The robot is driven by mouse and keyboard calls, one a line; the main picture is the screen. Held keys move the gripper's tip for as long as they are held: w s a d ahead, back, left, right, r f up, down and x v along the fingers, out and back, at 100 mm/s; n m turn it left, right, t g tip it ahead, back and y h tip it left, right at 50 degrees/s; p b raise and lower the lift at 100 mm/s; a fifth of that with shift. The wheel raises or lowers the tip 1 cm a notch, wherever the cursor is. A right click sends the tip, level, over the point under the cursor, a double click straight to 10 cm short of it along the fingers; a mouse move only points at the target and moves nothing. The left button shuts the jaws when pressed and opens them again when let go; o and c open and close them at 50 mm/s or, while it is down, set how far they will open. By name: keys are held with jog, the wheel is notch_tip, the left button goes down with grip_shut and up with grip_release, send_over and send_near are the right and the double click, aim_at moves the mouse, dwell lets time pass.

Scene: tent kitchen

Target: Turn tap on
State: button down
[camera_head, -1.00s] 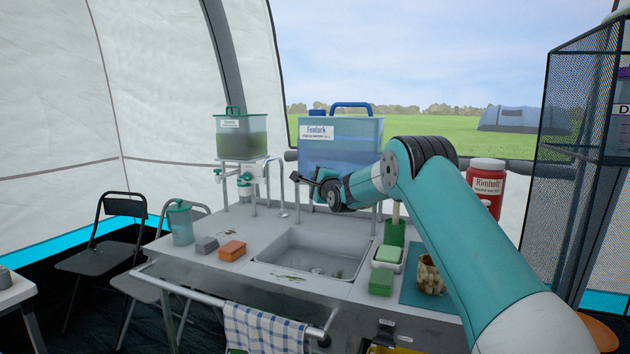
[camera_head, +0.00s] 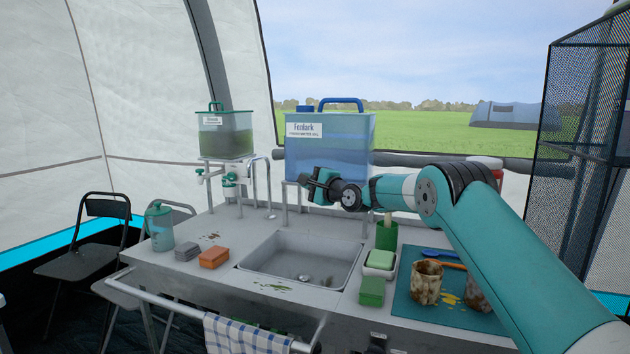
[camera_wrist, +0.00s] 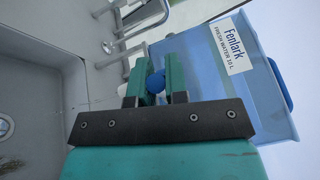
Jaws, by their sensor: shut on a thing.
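A blue water container (camera_head: 330,145) labelled Fenlark stands on a raised stand behind the sink (camera_head: 290,265); it also shows at the right of the wrist view (camera_wrist: 245,75). My gripper (camera_head: 318,185) is in front of the container's lower part, above the back of the sink. In the wrist view my gripper (camera_wrist: 157,70) has its two green fingers shut on a small round blue tap knob (camera_wrist: 155,83), which shows between them. The tap's body and spout are mostly hidden by the fingers. I cannot see any running water.
A green container (camera_head: 224,138) with white taps stands at the left, beside a curved metal spout (camera_head: 264,180). Sponges (camera_head: 214,257), a green bottle (camera_head: 160,228), a soap dish (camera_head: 379,264) and a dirty cup (camera_head: 426,282) surround the sink. A mesh rack (camera_head: 580,150) is at right.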

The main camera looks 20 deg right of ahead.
jog(key=c, duration=1.1)
grip_release()
jog(key=shift+c, duration=0.2)
jog(key=b+v, duration=0.3)
jog(key=v, duration=1.4)
jog(key=shift+b, duration=0.35)
jog(key=shift+s+f, duration=0.1)
jog(key=shift+s, duration=0.05)
